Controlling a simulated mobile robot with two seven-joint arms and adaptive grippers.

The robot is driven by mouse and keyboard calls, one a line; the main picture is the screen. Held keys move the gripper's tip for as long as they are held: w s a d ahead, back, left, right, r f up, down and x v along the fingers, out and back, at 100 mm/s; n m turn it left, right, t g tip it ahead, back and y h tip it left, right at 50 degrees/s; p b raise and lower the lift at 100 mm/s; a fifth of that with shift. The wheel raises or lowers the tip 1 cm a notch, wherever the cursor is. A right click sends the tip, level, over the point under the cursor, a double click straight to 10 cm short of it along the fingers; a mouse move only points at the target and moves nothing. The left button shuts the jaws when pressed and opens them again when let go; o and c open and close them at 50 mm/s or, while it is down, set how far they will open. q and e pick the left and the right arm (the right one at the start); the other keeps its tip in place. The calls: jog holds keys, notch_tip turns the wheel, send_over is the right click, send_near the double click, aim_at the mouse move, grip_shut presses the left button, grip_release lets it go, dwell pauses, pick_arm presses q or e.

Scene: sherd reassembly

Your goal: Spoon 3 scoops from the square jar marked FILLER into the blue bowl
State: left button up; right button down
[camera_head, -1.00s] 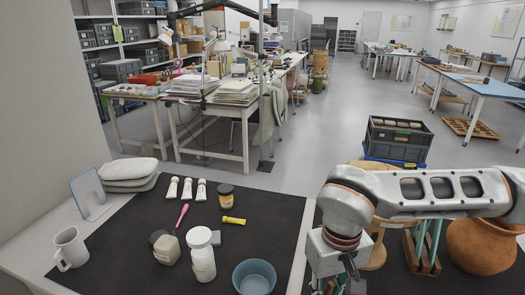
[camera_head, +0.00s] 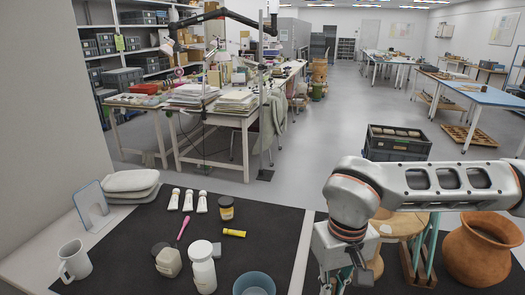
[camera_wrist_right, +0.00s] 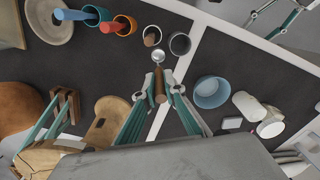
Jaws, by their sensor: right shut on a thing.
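My right gripper (camera_wrist_right: 160,88) is shut on the wooden handle of a spoon (camera_wrist_right: 158,80). The spoon's metal bowl (camera_wrist_right: 158,57) points away from the gripper and looks empty. The blue bowl (camera_head: 254,284) stands at the mat's front edge; it also shows in the right wrist view (camera_wrist_right: 212,92), apart from the spoon. A squarish pale jar (camera_head: 168,263) stands left of a taller white jar (camera_head: 202,270). No label is readable, so I cannot confirm which is marked FILLER. In the head view the right gripper is low at the picture's bottom. My left gripper is not in view.
Cups (camera_wrist_right: 180,44) stand near the spoon. A clay pot (camera_head: 480,250) is at right.

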aim_at(333, 282)
jog(key=shift+r, duration=0.2)
jog(key=shift+a+r+p, duration=0.1)
jog(key=shift+r+p, duration=0.9)
jog(key=shift+r, duration=0.4)
jog(key=shift+f, duration=0.1)
